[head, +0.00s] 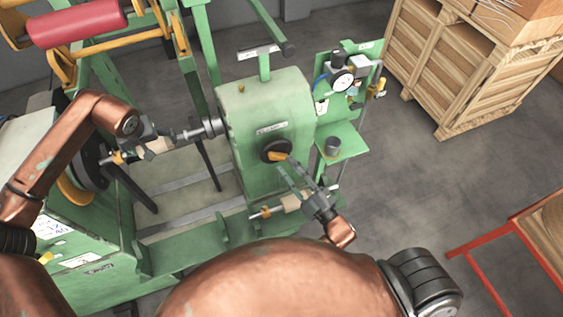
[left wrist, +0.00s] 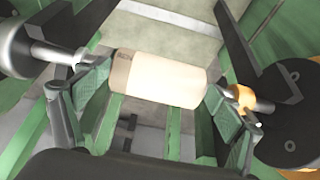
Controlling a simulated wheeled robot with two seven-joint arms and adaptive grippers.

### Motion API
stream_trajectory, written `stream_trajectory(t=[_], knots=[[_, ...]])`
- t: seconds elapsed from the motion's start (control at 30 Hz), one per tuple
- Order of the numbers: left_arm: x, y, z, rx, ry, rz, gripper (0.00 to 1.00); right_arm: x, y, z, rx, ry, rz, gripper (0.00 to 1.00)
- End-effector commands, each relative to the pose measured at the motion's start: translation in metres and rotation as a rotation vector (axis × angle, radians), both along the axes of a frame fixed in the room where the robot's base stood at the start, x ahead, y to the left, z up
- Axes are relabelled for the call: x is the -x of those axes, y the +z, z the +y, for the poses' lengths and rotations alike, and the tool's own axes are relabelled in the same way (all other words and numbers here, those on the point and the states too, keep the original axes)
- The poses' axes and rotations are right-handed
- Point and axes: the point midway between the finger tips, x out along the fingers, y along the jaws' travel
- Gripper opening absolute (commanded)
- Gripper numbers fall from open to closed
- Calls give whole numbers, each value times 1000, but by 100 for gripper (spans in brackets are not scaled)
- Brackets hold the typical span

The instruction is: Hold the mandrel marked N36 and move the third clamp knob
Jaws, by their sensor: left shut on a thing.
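A cream mandrel (left wrist: 165,80) lies between the pads of my left gripper (left wrist: 160,105), one pad at each end. It has dark marking at its left end, too small to read surely. In the head view this mandrel (head: 157,147) sits on the shaft line left of the green headstock, with my left gripper (head: 148,138) on it. A black round knob (head: 268,147) with an orange handle (head: 279,156) is on the headstock front. My right gripper (head: 287,172) is just below and right of it, fingers apart, pointing up at it. Whether it touches the handle is unclear.
A second cream piece (head: 290,203) lies on a lower shaft beside my right gripper. The green headstock (head: 250,105) stands between my arms. A gauge panel (head: 343,80) and small shelf (head: 343,140) stand right of it. A wooden crate (head: 450,65) stands behind; floor between is clear.

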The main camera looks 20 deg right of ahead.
Motion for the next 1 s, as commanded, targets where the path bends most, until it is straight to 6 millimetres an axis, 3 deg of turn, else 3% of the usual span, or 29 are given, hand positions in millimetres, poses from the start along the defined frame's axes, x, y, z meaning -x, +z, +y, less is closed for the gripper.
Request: stream_trajectory(t=[0.2, 0.57, 1.0], knots=[[2, -1, -7, 11, -11, 3, 41, -21, 5, 7, 0, 0, 0, 30], [2, -1, -7, 10, -11, 3, 41, -25, 5, 8, -1, 0, 2, 30], [2, -1, -7, 10, -11, 3, 41, -25, 5, 8, 0, 1, 2, 0]])
